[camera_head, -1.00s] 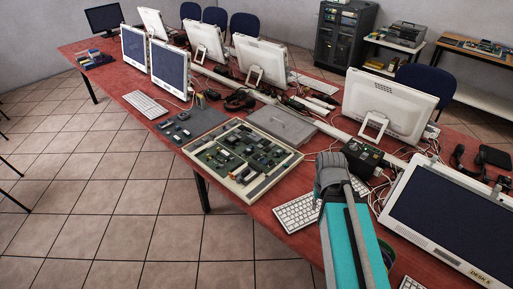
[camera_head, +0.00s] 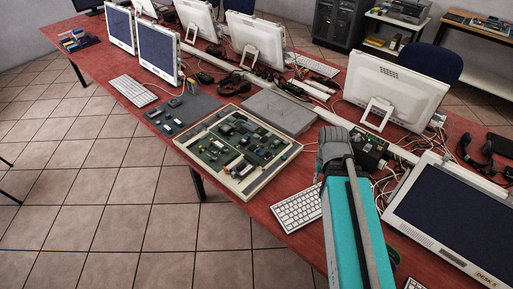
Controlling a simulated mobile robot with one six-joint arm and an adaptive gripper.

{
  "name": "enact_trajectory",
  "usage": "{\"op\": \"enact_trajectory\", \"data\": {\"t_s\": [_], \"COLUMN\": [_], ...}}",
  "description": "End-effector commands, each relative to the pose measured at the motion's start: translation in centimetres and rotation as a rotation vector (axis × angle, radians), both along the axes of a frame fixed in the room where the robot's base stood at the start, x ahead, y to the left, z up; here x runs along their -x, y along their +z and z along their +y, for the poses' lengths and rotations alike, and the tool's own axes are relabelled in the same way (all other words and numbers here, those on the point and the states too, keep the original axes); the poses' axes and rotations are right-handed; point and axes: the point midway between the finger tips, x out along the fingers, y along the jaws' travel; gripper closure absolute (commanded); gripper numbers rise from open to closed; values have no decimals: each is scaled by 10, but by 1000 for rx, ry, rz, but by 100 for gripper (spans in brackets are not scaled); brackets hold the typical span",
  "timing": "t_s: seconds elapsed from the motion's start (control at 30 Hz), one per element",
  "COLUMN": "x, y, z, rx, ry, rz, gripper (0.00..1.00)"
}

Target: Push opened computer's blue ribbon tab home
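The opened computer (camera_head: 208,176) lies flat on the red table, left of my arm. It is a shallow cream-edged case with green boards and dark parts inside. Its grey lid-like panel (camera_head: 281,110) lies just behind it. A blue ribbon tab cannot be made out at this size. My teal and grey arm rises from the bottom, right of the open case and apart from it in the picture.
A white keyboard (camera_head: 297,208) lies between the case and my arm. A grey mat with small parts (camera_head: 183,112) lies left of the case. Floor (camera_head: 120,220) is clear at lower left.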

Motion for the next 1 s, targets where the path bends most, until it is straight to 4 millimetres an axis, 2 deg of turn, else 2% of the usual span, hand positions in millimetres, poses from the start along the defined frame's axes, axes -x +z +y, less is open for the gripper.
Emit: {"op": "enact_trajectory", "data": {"t_s": [0.13,0.23,0.33,0.43,0.57,0.7,0.8,0.9,1.0], "x": [-4,-16,-38,-68,-118,-172,-205,-231,-247], "y": [0,0,0,0,0,0,0,0,0], "z": [2,7,11,28,62,110,146,178,203], "rx": [0,0,0,0,-1,-1,-1,-1,-1], "ry": [-6,-25,-68,-130,-239,-371,-462,-542,-603], "rz": [0,0,0,0,0,0,0,-1,-1], "gripper": [71,71,71,71,71,71,71,71,71]}}
